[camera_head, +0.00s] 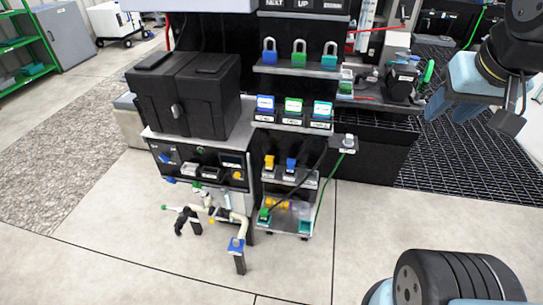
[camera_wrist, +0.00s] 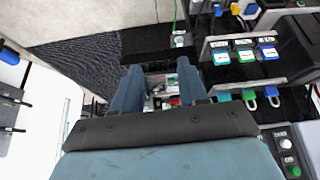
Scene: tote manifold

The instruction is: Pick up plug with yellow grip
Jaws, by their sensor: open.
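A small yellow-gripped piece that looks like the plug (camera_head: 269,162) stands on the upper shelf of a low rack, left of a blue-gripped one (camera_head: 291,164). A yellow piece also shows at the top of the wrist view (camera_wrist: 235,8), but I cannot tell if it is the same one. My gripper (camera_head: 452,108) is at the upper right in the head view, well apart from the rack. In the wrist view my gripper (camera_wrist: 160,85) has its two fingers apart, with nothing held between them.
Several padlocks (camera_head: 299,52) stand on a shelf above labelled blocks (camera_head: 293,106). A black case (camera_head: 187,95) sits on the cabinet to the left. A pipe assembly (camera_head: 215,213) stands before the cabinet. A green cable (camera_head: 325,190) hangs right of the rack. The floor at front is clear.

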